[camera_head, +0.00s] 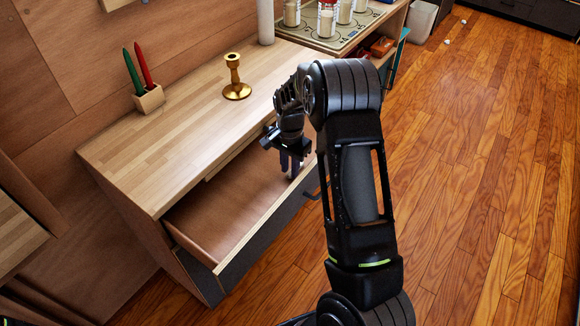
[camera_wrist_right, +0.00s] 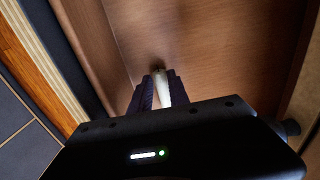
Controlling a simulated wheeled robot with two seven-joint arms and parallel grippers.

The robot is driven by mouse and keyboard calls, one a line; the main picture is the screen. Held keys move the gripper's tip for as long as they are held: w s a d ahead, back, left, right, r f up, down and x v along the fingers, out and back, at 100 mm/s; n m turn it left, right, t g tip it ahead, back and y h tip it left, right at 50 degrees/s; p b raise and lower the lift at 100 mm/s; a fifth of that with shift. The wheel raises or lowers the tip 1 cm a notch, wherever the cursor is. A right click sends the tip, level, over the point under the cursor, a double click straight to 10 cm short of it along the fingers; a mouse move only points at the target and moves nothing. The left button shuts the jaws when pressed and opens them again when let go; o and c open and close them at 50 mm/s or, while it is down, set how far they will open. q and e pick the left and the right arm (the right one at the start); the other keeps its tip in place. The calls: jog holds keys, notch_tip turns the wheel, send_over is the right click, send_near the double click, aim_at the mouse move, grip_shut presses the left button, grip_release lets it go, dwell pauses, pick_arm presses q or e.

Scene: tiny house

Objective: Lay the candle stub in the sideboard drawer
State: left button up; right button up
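The sideboard (camera_head: 200,110) has its top drawer (camera_head: 225,200) pulled open, and the drawer's visible floor is bare. My right gripper (camera_head: 290,165) reaches down into the far end of the drawer. In the right wrist view the gripper (camera_wrist_right: 159,90) is shut on the pale candle stub (camera_wrist_right: 161,88), held between its dark fingers. The stub's dark wick end points toward the drawer floor (camera_wrist_right: 215,50). I cannot tell whether the stub touches the floor. My left gripper is not in view.
A brass candlestick (camera_head: 235,80) and a wooden holder (camera_head: 149,99) with a green and a red candle stand on the sideboard top. Jars (camera_head: 327,18) stand on a patterned mat at the back. The wooden floor (camera_head: 480,170) at right is mostly clear.

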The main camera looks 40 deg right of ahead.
jog(key=o, duration=0.4)
notch_tip(320, 180, up, 8)
dwell(0.6)
dwell(1.0)
